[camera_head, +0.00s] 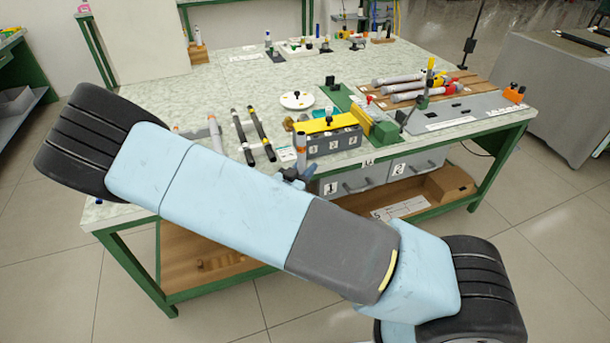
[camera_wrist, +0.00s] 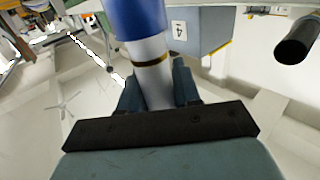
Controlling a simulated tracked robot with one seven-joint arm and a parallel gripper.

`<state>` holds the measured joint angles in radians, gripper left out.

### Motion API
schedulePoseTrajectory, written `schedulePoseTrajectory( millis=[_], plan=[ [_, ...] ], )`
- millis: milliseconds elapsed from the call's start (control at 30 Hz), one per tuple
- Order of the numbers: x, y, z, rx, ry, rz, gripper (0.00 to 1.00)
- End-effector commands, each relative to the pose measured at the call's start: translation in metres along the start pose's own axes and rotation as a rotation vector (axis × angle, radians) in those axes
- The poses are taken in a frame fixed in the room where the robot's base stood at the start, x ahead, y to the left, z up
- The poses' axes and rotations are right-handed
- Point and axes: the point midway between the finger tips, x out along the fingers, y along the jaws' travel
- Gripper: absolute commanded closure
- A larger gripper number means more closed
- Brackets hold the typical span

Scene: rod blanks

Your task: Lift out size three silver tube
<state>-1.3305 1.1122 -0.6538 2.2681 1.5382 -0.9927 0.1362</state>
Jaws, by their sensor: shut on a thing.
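In the wrist view my gripper (camera_wrist: 157,88) is shut on a silver tube (camera_wrist: 149,52). The tube has a dark and gold band and a wide blue section (camera_wrist: 139,18) that runs out of the top of the frame. It looks clear of the surfaces around it. In the head view my arm hides most of the gripper; an upright pale tube (camera_head: 301,147) with an orange top shows beside it, and I cannot tell if it is the held one. The grey numbered block (camera_head: 335,143) with a yellow top (camera_head: 328,123) stands at the table's front edge; its label reading is unsure in the wrist view (camera_wrist: 207,32).
Two dark rods (camera_head: 261,135) lie on the table left of the block; a dark tube end (camera_wrist: 297,42) shows in the wrist view. A white round dish (camera_head: 297,101) stands behind the block. Several silver tubes (camera_head: 398,78) lie on a wooden rack at right. Numbered drawers (camera_head: 345,187) hang below the tabletop.

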Motion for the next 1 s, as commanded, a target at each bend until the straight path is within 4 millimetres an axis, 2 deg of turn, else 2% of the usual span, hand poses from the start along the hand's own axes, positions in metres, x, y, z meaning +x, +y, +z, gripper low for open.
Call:
schedulePoseTrajectory(
  millis=[1000],
  plan=[
    [0.0,0.001,-0.185,0.006,-0.002,0.001,0.85]
  ],
)
